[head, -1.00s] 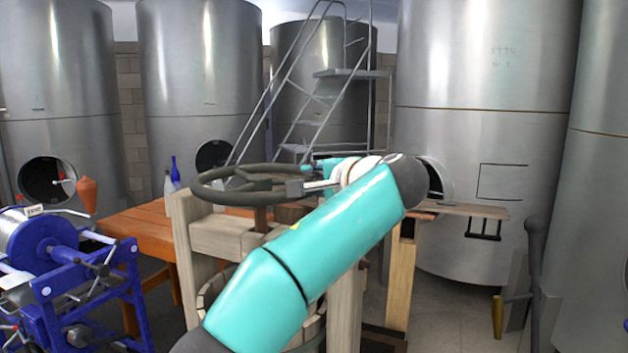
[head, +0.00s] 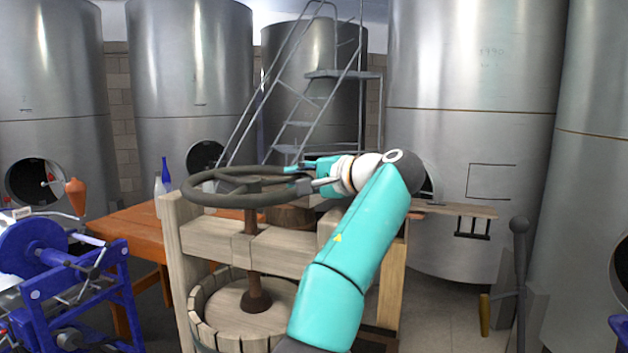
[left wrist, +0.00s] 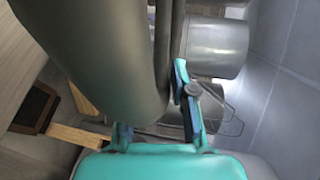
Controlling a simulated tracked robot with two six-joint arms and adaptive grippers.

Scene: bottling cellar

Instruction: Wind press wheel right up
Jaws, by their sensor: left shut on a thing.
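The press wheel (head: 232,199) is a dark grey ring with spokes, lying flat on top of a dark screw (head: 251,222) in the wooden press frame (head: 200,238). My left gripper (head: 304,172) is at the right side of the wheel, shut on its rim. In the left wrist view the wheel (left wrist: 105,65) fills the upper middle as a thick dark bar, with my left gripper (left wrist: 157,108) around it. The contact itself is partly hidden. A round plate (head: 256,296) at the screw's foot sits in the slatted press basket (head: 208,335). My right gripper cannot be made out.
An orange table (head: 130,226) with bottles (head: 165,172) stands behind left. A blue machine (head: 70,285) is at the left. Steel tanks (head: 470,150) and a stepladder (head: 300,130) stand behind.

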